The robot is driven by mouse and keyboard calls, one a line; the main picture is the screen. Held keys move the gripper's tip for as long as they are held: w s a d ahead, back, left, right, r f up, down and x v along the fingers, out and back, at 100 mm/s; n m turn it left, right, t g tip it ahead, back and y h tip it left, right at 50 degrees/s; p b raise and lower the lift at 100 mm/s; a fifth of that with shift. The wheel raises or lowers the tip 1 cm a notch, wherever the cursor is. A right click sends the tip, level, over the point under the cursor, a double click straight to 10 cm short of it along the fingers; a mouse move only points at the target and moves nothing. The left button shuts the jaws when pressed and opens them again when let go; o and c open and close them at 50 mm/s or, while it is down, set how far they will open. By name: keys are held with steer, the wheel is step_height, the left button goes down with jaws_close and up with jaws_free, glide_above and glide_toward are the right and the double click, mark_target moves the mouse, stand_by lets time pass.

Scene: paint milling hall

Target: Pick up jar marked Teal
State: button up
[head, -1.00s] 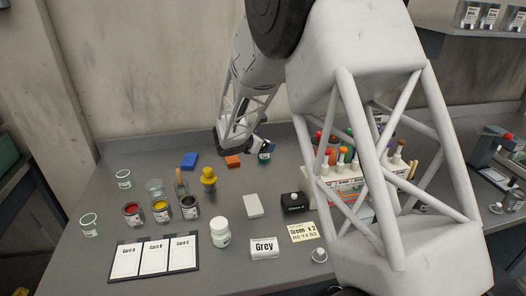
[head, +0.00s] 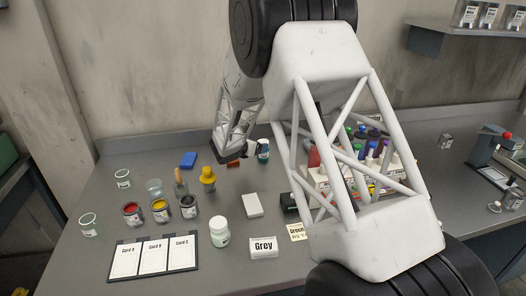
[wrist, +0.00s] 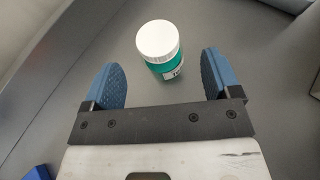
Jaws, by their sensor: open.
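The teal jar (wrist: 168,66) has a white lid and a label whose text I cannot read. In the wrist view it stands just beyond my open gripper (wrist: 164,78), between the lines of its two blue fingers, and the fingers appear not to touch it. In the head view the teal jar (head: 263,152) stands at the back of the bench, with my gripper (head: 250,148) close on its left, partly hidden by my arm.
A rack of bottles (head: 318,183) is partly behind my arm.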

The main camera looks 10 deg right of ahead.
mark_target(263, 141)
steer(key=shift+w+d+f, duration=0.15)
steer(key=shift+w+d, duration=0.15)
steer(key=shift+d, duration=0.05)
steer(key=shift+x, duration=2.6)
steer(key=shift+w, duration=0.15)
steer(key=shift+c, duration=0.3)
steer(key=c, duration=1)
